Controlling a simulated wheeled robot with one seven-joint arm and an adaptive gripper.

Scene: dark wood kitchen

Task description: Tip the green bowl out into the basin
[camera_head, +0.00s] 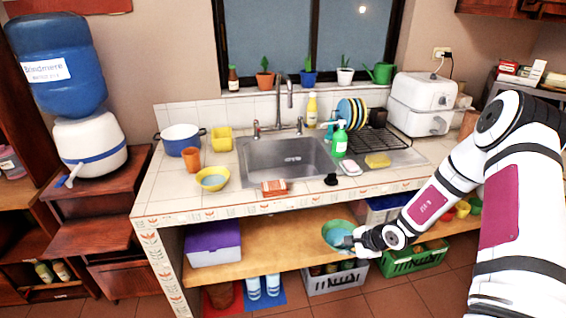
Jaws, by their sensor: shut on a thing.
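The green bowl (331,228) is in front of the counter, at about the height of the wooden shelf. It has something pale blue inside, which may be water. My gripper (352,240) is shut on the right side of the bowl's rim. The fingers are small in the view and partly merge with the bowl. The basin (290,158) is a steel sink set in the tiled counter, above and behind the bowl. Its visible floor looks empty.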

